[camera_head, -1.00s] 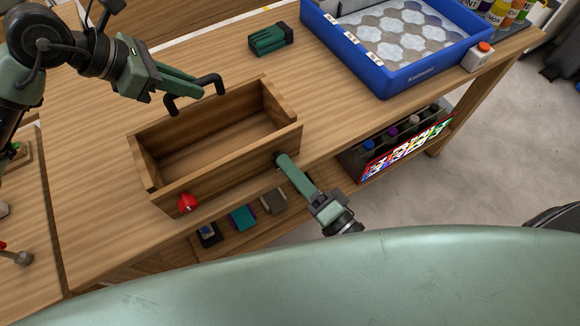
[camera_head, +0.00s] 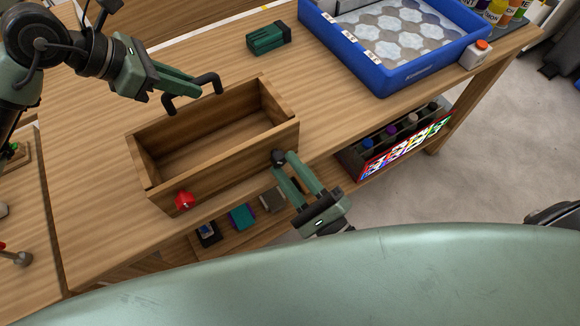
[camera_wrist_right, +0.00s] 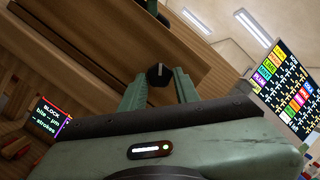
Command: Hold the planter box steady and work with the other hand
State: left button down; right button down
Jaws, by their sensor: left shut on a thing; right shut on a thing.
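The planter box (camera_head: 215,158), an open, empty wooden box, stands near the table's front edge. A red knob (camera_head: 185,200) is at the left of its front wall and a black knob (camera_head: 278,157) at the right. My left gripper (camera_head: 194,97) is at the box's back rim and shut on it; its exact hold is hard to see. My right gripper (camera_head: 289,170) is at the front wall, shut on the black knob. In the right wrist view, that knob (camera_wrist_right: 158,75) with its pale line sits between the tips of my right gripper (camera_wrist_right: 159,88).
A blue tray (camera_head: 385,80) with an orange-topped switch (camera_head: 476,53) stands at the back right. A dark green block (camera_head: 268,38) lies behind the box. A bottle crate (camera_head: 400,140) and small items sit below the tabletop. The table is clear left of the box.

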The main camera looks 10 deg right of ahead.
pick_arm(q)
jog(key=shift+w+r, duration=0.15)
jog(key=shift+w, duration=0.05)
pick_arm(e)
jog(key=shift+s+a+f+m+t+h, duration=0.1)
jog(key=shift+f+m+t+h, duration=0.1)
jog(key=shift+m, duration=1.15)
jog(key=shift+s+a+f+m+t+h, duration=0.1)
jog(key=shift+f+m+t+h, duration=0.1)
jog(key=shift+m, duration=1.1)
jog(key=shift+a+f+m+t+h, duration=0.1)
jog(key=shift+m+h, duration=0.1)
jog(key=shift+m, duration=1.15)
pick_arm(q)
jog(key=shift+s, duration=0.1)
pick_arm(e)
jog(key=c, duration=1.2)
grip_release()
jog(key=shift+o, duration=0.7)
jog(key=shift+w+r, duration=0.15)
jog(key=shift+w, duration=0.05)
jog(key=v, duration=1.2)
